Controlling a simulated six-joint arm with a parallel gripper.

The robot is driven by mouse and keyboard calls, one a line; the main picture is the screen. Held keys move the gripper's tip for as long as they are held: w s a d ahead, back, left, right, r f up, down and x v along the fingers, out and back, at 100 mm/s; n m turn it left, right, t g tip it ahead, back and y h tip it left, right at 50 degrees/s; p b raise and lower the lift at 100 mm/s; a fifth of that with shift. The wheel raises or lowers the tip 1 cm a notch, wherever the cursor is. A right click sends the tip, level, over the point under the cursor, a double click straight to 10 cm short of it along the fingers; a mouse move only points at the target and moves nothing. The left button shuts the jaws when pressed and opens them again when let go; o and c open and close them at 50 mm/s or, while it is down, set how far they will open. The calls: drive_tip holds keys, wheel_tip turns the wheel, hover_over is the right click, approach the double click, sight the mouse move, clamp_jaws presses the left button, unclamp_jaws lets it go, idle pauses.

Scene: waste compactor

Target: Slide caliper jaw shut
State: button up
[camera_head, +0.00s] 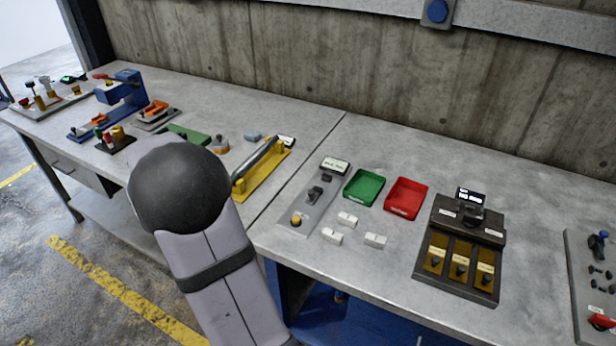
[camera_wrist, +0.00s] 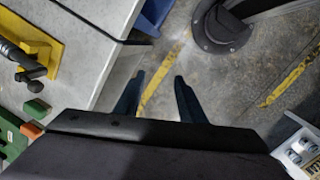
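A grey plate (camera_head: 309,200) with a small display, a dark slider (camera_head: 316,194) and a yellow knob lies on the right-hand bench; it looks like the caliper station. I cannot tell how wide its jaw stands. My gripper (camera_wrist: 160,75) shows in the wrist view with its two dark fingers apart and nothing between them. It points down past the bench edge, over the floor. The caliper station does not show clearly in the wrist view. My gripper is hidden behind my arm in the head view.
A green tray (camera_head: 364,187), a red tray (camera_head: 405,198) and white blocks (camera_head: 347,219) sit right of the plate. A yellow fixture (camera_head: 262,176) with a grey bar stands left of it. A dark sorting stand (camera_head: 459,262) is farther right. My arm crosses the left bench.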

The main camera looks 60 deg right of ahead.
drive_tip(key=s+d+r+n+g+h+p, duration=0.1)
drive_tip(key=d+r+p, duration=0.1)
drive_tip(key=d, duration=0.7)
drive_tip(key=s+d+r+n+p, duration=0.1)
drive_tip(key=d+r+p, duration=0.1)
drive_tip(key=d, duration=0.6)
drive_tip(key=n+g+p, duration=0.2)
approach(311, 191)
drive_tip(key=shift+p+x, duration=1.45)
drive_tip(key=shift+x, duration=2.5)
drive_tip(key=shift+a, duration=0.2)
drive_tip(key=shift+c, duration=0.3)
clamp_jaws()
